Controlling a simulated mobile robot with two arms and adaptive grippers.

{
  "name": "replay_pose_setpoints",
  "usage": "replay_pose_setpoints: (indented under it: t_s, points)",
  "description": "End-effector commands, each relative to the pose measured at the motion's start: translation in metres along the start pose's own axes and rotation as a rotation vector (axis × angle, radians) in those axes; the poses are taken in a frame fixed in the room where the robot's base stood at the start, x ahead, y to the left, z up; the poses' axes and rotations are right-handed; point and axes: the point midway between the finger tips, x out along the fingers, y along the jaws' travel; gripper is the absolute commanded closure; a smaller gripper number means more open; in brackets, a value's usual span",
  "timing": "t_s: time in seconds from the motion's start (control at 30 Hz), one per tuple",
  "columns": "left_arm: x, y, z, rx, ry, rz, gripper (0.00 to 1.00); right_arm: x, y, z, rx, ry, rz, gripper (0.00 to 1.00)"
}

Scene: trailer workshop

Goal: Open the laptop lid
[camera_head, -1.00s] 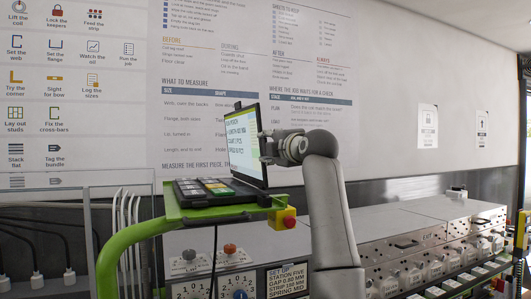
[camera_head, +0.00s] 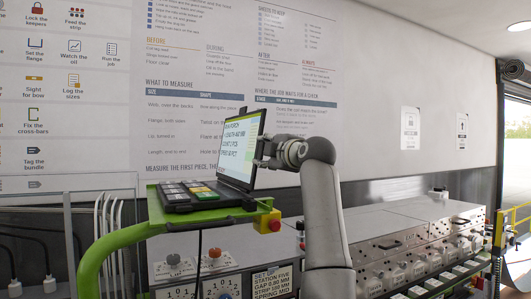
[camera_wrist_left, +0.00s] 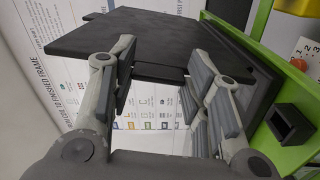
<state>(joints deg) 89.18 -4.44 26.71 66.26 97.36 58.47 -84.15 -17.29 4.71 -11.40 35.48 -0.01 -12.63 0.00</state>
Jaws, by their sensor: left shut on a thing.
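The laptop (camera_head: 205,197) sits on a green-edged stand, its keyboard base flat and its lid (camera_head: 243,147) raised, leaning back past upright. The lit screen shows text. My left gripper (camera_head: 267,151) is at the lid's outer right edge, shut on it. In the left wrist view, the lid's dark back (camera_wrist_left: 150,38) spans the top, and a small dark tab of it lies between the fingers of my left gripper (camera_wrist_left: 166,82). The exact contact is partly hidden by the fingers. My right gripper is not in view.
The green stand (camera_head: 95,258) has a curved tube arm at left. A red-and-yellow button (camera_head: 270,222) is on its right corner. Below are control boxes with knobs (camera_head: 215,262). A long metal bench with panels (camera_head: 405,240) runs right. A poster wall is behind.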

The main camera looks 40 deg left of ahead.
Motion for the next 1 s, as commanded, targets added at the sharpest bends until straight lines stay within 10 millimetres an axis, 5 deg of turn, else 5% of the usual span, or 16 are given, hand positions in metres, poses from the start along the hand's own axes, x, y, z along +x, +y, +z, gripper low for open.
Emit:
replay_pose_setpoints:
  t_s: [0.07, 0.1, 0.27, 0.67, 1.0]
  points:
    - [0.000, -0.001, 0.001, 0.004, 0.000, 0.000, 0.99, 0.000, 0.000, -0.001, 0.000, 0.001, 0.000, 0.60]
    - [0.000, -0.001, 0.001, 0.004, 0.000, -0.001, 0.53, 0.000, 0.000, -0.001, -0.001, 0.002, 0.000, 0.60]
    - [0.000, -0.001, 0.001, 0.002, 0.000, -0.002, 0.34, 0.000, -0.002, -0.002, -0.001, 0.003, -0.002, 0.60]
    - [-0.006, -0.001, 0.001, -0.001, -0.001, -0.002, 0.34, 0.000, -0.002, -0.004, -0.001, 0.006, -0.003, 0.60]
    - [-0.071, -0.001, 0.003, -0.001, -0.005, -0.002, 0.34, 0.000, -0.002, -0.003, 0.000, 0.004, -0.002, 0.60]
